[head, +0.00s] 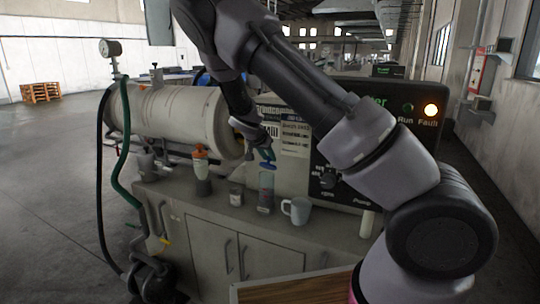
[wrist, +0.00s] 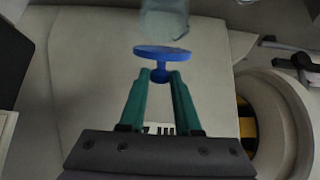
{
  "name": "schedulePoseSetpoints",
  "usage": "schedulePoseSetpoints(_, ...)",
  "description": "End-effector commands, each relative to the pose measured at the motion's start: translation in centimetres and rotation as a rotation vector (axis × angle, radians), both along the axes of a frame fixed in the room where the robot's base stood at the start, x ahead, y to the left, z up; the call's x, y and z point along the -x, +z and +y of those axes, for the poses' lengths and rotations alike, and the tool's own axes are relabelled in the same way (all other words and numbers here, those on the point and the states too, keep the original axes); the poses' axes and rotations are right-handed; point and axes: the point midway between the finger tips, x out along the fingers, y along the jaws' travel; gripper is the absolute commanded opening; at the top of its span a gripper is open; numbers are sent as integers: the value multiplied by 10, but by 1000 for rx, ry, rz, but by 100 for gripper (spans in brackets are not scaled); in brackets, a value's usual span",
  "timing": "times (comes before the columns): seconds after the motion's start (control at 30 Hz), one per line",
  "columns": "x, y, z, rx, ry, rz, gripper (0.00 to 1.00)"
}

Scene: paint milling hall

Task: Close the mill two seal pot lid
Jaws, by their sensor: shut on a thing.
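A small blue lid (head: 264,165) with a knob is held by my gripper (head: 265,154). The wrist view shows the teal fingers of my gripper (wrist: 160,78) shut on the knob of the blue lid (wrist: 161,50), with the disc beyond the fingertips. A clear upright pot (head: 266,184) stands on the cabinet top below the lid; its lower part looks darker. In the wrist view the clear pot (wrist: 164,20) is just beyond the disc, cut off by the top edge. The lid looks slightly above the rim; I cannot tell whether they touch.
A light mug (head: 298,210) stands right of the pot. A small jar (head: 236,196) and an orange-topped bottle (head: 202,172) stand to its left. The horizontal mill drum (head: 175,112) and the control panel (head: 345,130) with a lit fault lamp (head: 430,110) stand behind.

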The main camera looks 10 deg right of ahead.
Motion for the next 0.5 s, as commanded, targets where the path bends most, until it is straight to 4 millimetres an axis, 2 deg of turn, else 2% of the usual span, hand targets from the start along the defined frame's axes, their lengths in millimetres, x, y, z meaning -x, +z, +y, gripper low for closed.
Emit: schedulePoseSetpoints(0.5,20,-15,15,235,6,-313,0)
